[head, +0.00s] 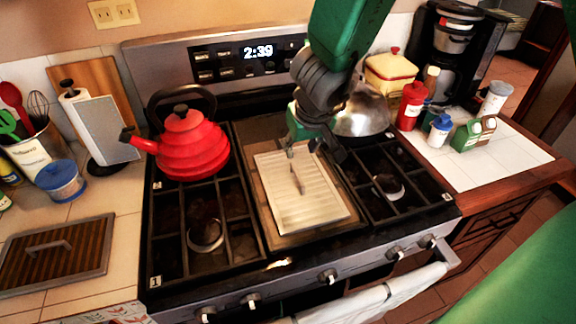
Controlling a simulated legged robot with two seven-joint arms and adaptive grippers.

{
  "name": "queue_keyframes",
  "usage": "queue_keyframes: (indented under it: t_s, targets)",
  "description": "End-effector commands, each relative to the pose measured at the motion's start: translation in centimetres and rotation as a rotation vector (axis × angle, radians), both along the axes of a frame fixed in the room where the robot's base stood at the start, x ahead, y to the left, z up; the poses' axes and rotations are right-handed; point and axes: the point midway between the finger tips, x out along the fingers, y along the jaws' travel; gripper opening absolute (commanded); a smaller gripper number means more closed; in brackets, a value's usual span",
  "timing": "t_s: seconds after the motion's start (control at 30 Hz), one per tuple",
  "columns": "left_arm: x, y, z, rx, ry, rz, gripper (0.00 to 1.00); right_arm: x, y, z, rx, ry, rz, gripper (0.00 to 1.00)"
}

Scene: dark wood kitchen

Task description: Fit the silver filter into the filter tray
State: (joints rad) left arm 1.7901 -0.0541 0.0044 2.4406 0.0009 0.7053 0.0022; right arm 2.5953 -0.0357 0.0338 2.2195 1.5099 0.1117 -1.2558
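A pale silver ribbed filter (288,212) with a small upright handle lies at the middle of the stove top. It lies over a darker, brownish flat tray-like surface (262,200) whose rim shows around it. I cannot tell whether the filter is seated or only resting on it. My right gripper (315,150) comes down from above and hangs at the filter's far edge, beyond the handle. Its fingers look spread apart with nothing between them. I cannot tell whether a fingertip touches the filter. My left gripper is not in view.
A red kettle (188,146) stands on the left burners, and a shiny metal pot (364,112) on the back right. A brown ribbed panel with a handle (84,262) lies on the left counter. Bottles, including a red one (411,107), and a coffee maker (455,52) crowd the right counter.

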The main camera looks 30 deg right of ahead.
Motion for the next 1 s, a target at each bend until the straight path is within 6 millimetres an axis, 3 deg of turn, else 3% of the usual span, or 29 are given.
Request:
queue_keyframes:
  t_s: [0.4, 0.67, 0.87, 1.0]
  targets:
    - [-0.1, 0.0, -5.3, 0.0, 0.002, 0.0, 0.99, 2.9, -2.8, -7.5, 0.026, 0.003, -0.008, 0.33]
    - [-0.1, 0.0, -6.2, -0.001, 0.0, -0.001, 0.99, 3.4, -2.2, -8.7, 0.018, 0.0, -0.007, 0.33]
    - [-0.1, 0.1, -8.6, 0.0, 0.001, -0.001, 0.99, 3.7, -1.3, -11.4, 0.01, 0.002, -0.004, 0.33]
    - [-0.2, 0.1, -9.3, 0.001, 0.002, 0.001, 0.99, 4.4, -1.8, -12.9, 0.015, 0.003, -0.006, 0.33]
